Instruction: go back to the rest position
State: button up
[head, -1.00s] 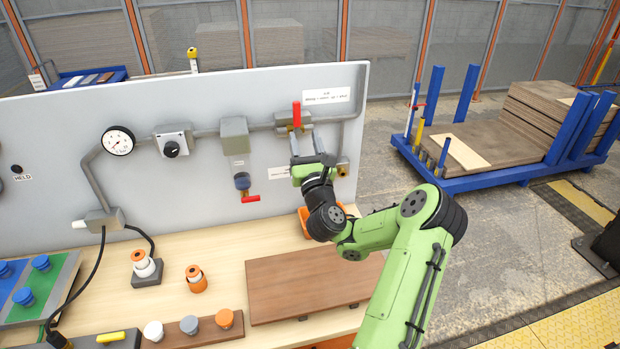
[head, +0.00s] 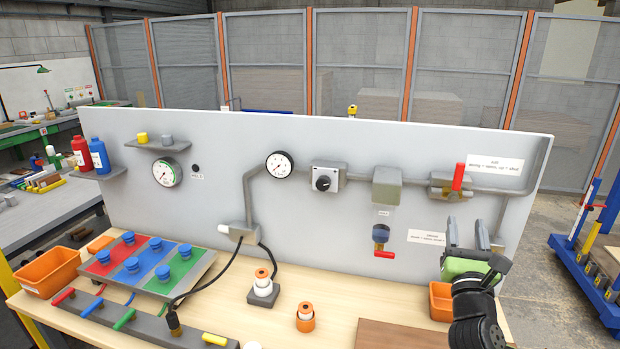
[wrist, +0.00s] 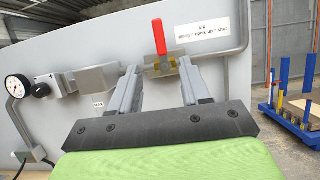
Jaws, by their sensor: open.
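My gripper (head: 472,236) is at the right end of the grey panel (head: 330,140), in front of it and above the bench. In the wrist view my gripper (wrist: 155,84) has its two grey fingers apart with nothing between them. Beyond the fingertips is the valve with a red handle (wrist: 158,37), which stands upright. In the head view the same red handle (head: 458,177) shows above and left of my gripper, apart from it.
An orange bin (head: 440,302) stands on the bench behind my wrist. A brown board (head: 400,336) lies at the front. A second red handle (head: 384,254) sticks out low on the panel. A blue cart (head: 590,270) stands on the floor at right.

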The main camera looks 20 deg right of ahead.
jog(key=w+a+f+n+y, duration=0.1)
jog(key=w+a+n+y, duration=0.2)
jog(key=a+n+y, duration=0.45)
jog(key=w+a+f+n+y, duration=0.1)
jog(key=w+a+n+y, duration=0.3)
jog(key=a+n, duration=0.6)
jog(key=w+a+f+n+y, duration=0.1)
jog(key=w+a+n+y, duration=0.2)
jog(key=a+n+y, duration=0.6)
jog(key=s+a+f+n+g, duration=0.4)
jog(key=a+f+n+g, duration=0.25)
jog(key=a, duration=0.45)
jog(key=s+a+f+n+g+h, duration=0.2)
jog(key=s+a+f+n+g, duration=0.15)
jog(key=s+n, duration=0.25)
jog(key=s+d+r+n+g+h, duration=0.1)
jog(key=s+d, duration=0.3)
jog(key=s, duration=0.5)
jog(key=s+d+r+n+g+h, duration=0.1)
jog(key=s+d+r+n+h, duration=0.2)
jog(key=s, duration=0.6)
jog(key=shift+d+g+h, duration=0.4)
jog(key=shift+d+h, duration=0.45)
